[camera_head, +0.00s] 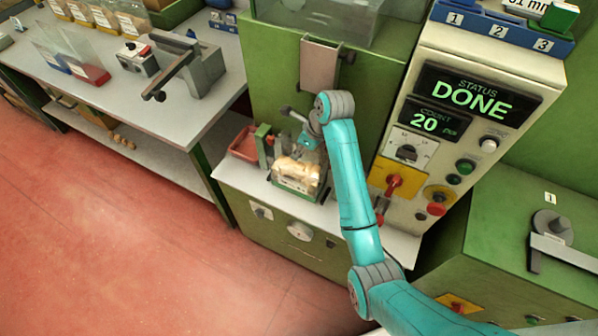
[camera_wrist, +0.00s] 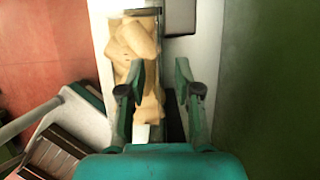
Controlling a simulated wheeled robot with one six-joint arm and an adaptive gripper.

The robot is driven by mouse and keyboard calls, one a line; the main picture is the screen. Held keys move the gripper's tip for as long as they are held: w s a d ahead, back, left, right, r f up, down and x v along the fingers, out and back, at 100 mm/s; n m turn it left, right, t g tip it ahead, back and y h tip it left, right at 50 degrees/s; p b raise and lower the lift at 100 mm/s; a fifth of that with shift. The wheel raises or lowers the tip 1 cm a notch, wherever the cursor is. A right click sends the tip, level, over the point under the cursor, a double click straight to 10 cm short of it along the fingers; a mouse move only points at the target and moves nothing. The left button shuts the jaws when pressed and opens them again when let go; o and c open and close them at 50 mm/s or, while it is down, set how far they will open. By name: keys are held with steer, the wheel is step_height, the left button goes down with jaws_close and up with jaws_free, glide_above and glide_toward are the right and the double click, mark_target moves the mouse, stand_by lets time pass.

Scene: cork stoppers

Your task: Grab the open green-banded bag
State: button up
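The open bag (camera_head: 297,174) stands on the white ledge of the green machine, under the chute. It is clear, full of tan corks, with a green band along its bottom. In the wrist view, the tan corks in the bag (camera_wrist: 132,42) show ahead of and partly between my fingers. My gripper (camera_wrist: 160,70) is open, its two fingers apart, with the bag nearer the left finger. I cannot tell whether either finger touches it. In the head view, my gripper (camera_head: 302,146) is at the back of the bag and partly hidden by my arm.
A red tray (camera_head: 245,144) sits left of the bag on the ledge. The metal chute (camera_head: 320,64) hangs above. The control panel (camera_head: 440,140), reading DONE and 20, stands to the right. A table (camera_head: 150,120) at left holds a sealer (camera_head: 190,68) and flat bags with blue and red bands.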

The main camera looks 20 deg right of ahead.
steer(key=shift+f, duration=0.2)
steer(key=shift+c, duration=0.2)
jaws_close()
steer(key=shift+r, duration=0.2)
stand_by(0.3)
